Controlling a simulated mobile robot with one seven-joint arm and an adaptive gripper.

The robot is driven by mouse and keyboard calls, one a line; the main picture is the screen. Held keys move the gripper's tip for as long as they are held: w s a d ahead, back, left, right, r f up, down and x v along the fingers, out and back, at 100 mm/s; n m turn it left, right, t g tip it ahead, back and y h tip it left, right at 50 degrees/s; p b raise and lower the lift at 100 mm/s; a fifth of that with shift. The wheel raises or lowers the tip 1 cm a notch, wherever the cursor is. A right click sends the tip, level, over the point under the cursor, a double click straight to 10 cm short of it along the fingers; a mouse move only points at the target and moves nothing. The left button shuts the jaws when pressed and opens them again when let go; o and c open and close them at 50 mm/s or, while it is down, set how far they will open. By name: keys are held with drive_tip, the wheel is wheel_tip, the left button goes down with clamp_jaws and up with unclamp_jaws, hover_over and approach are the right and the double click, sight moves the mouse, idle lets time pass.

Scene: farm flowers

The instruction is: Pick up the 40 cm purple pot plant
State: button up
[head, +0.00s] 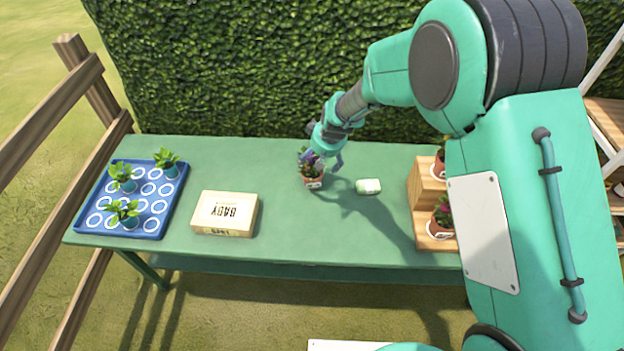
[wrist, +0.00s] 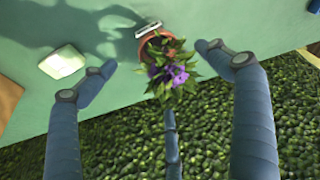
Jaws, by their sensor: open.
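The purple pot plant (head: 313,183) stands upright on the green table, in a terracotta pot with a white label. The wrist view shows its purple flowers (wrist: 172,74) and green leaves, with the pot behind them. My gripper (head: 325,160) is over and close to the plant at the table's back half. In the wrist view my gripper (wrist: 155,57) is open, with a finger on either side of the plant and a third finger below it in the picture. I see no finger closed on the pot. I cannot tell the plant's height.
A small pale green block (head: 368,186) lies right of the plant. A wooden step stand (head: 421,200) with potted plants is further right, partly behind my arm. A box marked BABY (head: 225,213) and a blue tray (head: 100,215) with three plants are left. A hedge (head: 230,70) stands behind.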

drive_tip(key=b, duration=0.2)
hover_over(312, 174)
drive_tip(key=s, duration=0.1)
drive_tip(key=shift+d+f, duration=0.25)
drive_tip(key=shift+f, duration=1.7)
drive_tip(key=shift+d+f, duration=0.2)
drive_tip(key=shift+f, duration=1.75)
drive_tip(key=shift+f, duration=0.1)
drive_tip(key=shift+b+x, duration=0.55)
drive_tip(key=shift+x, duration=1.95)
drive_tip(key=shift+a, duration=0.1)
drive_tip(key=c, duration=1.6)
